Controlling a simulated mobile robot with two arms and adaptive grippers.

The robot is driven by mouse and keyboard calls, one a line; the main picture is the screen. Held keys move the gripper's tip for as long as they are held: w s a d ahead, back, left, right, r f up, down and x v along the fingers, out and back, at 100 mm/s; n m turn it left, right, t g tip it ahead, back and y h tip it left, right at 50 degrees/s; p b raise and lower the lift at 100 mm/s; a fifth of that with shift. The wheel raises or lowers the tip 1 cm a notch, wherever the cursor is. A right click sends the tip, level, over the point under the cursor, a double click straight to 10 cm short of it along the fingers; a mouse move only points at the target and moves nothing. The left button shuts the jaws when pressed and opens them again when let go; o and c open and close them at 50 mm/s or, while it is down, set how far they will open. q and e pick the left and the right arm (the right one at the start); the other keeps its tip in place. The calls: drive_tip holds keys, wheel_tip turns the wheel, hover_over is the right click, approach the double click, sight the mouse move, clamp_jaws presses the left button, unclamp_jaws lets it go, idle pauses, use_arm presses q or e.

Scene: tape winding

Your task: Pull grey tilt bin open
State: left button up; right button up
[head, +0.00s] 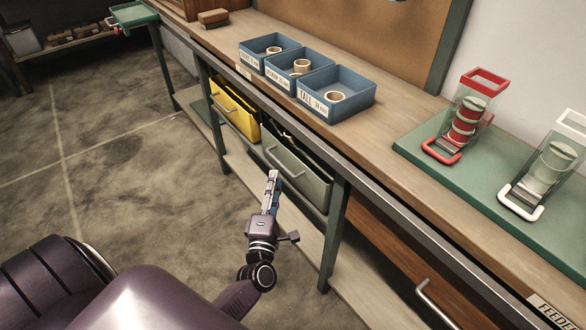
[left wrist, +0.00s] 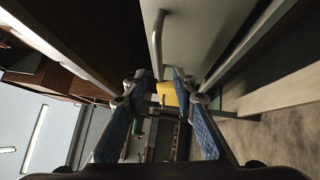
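The grey tilt bin (head: 300,178) hangs under the bench, right of the yellow bin. A dark opening shows above its front panel. Its bar handle (head: 284,163) is on the front. In the left wrist view the grey front (left wrist: 205,35) and the handle (left wrist: 157,45) are close. My left gripper (head: 272,175) is in front of the grey bin, near the handle. In the left wrist view its two blue-padded fingers (left wrist: 158,78) are spread apart, with the handle's end between the tips in the picture; no contact is clear. My right gripper is not in view.
The yellow bin (head: 236,108) is left of the grey one. A bench leg (head: 335,235) and a wooden drawer with a handle (head: 437,303) are to the right. A low shelf (head: 270,198) runs below. Blue trays (head: 340,112) stand on the bench. The floor (head: 110,150) is free.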

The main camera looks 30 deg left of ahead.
sight(278, 161)
use_arm(q)
drive_tip(key=x, duration=0.7)
drive_tip(key=shift+w+a+r+b, duration=0.1)
drive_tip(key=shift+w+a+b, duration=0.05)
drive_tip(key=shift+w+b, duration=0.15)
drive_tip(key=shift+s, duration=0.1)
clamp_jaws()
